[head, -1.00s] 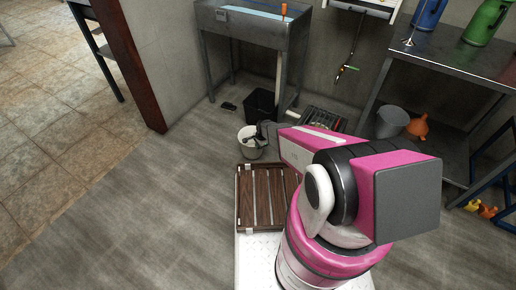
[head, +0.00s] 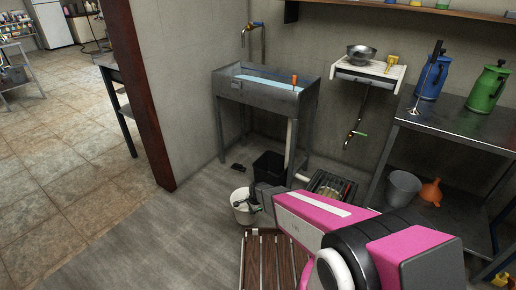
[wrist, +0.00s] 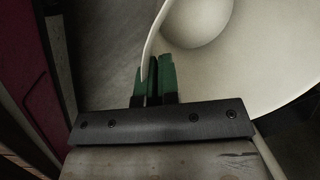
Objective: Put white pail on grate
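In the wrist view, the white pail (wrist: 255,60) fills the upper right. The green fingers of my gripper (wrist: 158,80) are close together with the pail's thin rim between them. A dark barred grate (head: 330,187) lies on the floor to the right of the bin. My arm hides its near part.
A grey bucket (head: 403,188) and orange funnel (head: 431,192) sit on the table's lower shelf at right. Brown wooden slats (head: 262,262) lie in front. Floor to the left is clear.

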